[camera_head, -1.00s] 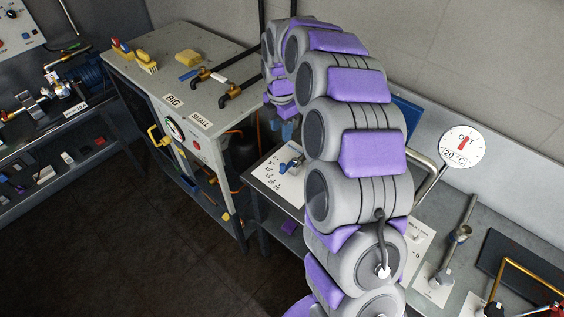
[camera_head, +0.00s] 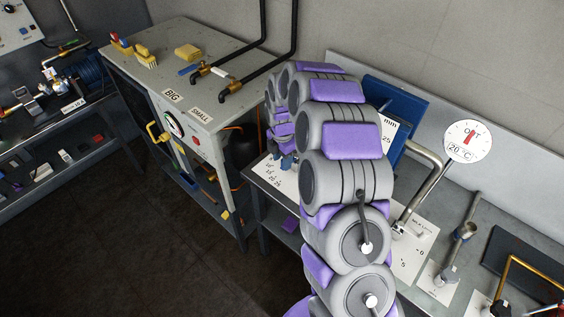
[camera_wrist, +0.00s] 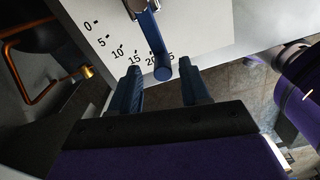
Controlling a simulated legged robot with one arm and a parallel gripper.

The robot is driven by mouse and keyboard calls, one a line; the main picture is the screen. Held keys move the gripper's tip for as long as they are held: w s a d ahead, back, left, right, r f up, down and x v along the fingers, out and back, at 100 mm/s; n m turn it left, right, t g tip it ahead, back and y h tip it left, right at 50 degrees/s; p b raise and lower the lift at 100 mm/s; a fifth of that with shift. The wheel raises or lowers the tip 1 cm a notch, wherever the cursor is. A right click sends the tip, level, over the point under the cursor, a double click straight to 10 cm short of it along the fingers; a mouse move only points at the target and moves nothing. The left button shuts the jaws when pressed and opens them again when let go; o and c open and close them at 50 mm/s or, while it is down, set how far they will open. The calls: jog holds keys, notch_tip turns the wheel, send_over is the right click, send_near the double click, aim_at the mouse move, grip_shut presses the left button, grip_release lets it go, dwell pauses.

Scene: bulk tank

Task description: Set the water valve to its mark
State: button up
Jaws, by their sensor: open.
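The valve's blue lever (camera_wrist: 150,45) stands over a white scale plate (camera_wrist: 200,25) in the wrist view, numbered from 0 upward. Its free end points towards my gripper, between 20 and a number ending in 5 that it partly covers. My gripper (camera_wrist: 161,72) is open, one dark blue finger on each side of the lever's end; contact cannot be told. In the head view the scale plate (camera_head: 265,172) shows left of my arm, which hides much of the lever and gripper. No separate setting mark is clear on the plate.
A grey cabinet (camera_head: 205,45) with pipes and BIG and SMALL labels stands to the left. A blue panel (camera_head: 410,105) with a partly hidden sheet reading "mm" and "25" stands behind my arm. A round dial (camera_head: 468,141) and a bent metal pipe (camera_head: 418,190) are on the right.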

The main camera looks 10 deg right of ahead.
jog(key=shift+d+f, duration=0.4)
jog(key=shift+f, duration=0.25)
jog(key=shift+c, duration=0.3)
jog(key=shift+a, duration=0.25)
jog(key=c, duration=0.4)
grip_shut()
